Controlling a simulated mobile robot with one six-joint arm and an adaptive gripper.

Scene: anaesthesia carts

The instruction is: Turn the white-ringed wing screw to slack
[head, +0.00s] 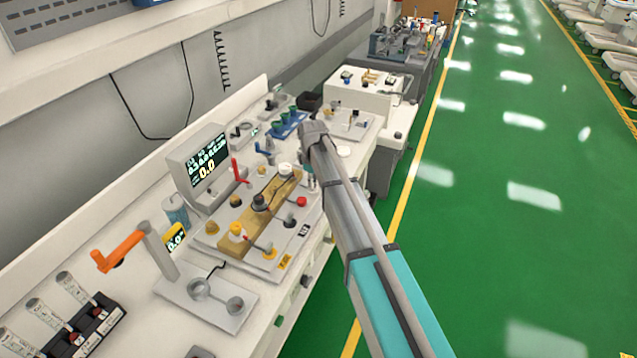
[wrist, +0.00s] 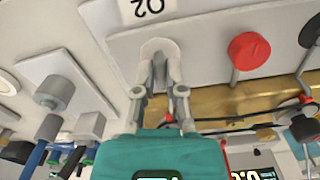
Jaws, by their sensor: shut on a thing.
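In the wrist view my gripper (wrist: 160,80) reaches to a pale panel below an O2 label. Its two grey fingers are closed on a small pale grey-white part, which I take for the wing screw (wrist: 157,48). Its rounded top shows at the fingertips; the rest is hidden between the fingers, so its wings and how far it is turned cannot be seen. In the head view my arm comes down over the right edge of the brass-stripped panel (head: 210,240), and the arm hides most of the gripper and the held part.
A red knob (wrist: 248,51) stands close to the right of the gripper. Grey fittings (wrist: 54,92) with blue and green hoses are at left. A monitor (head: 200,163) and an orange-handled lever (head: 118,250) stand on the cart.

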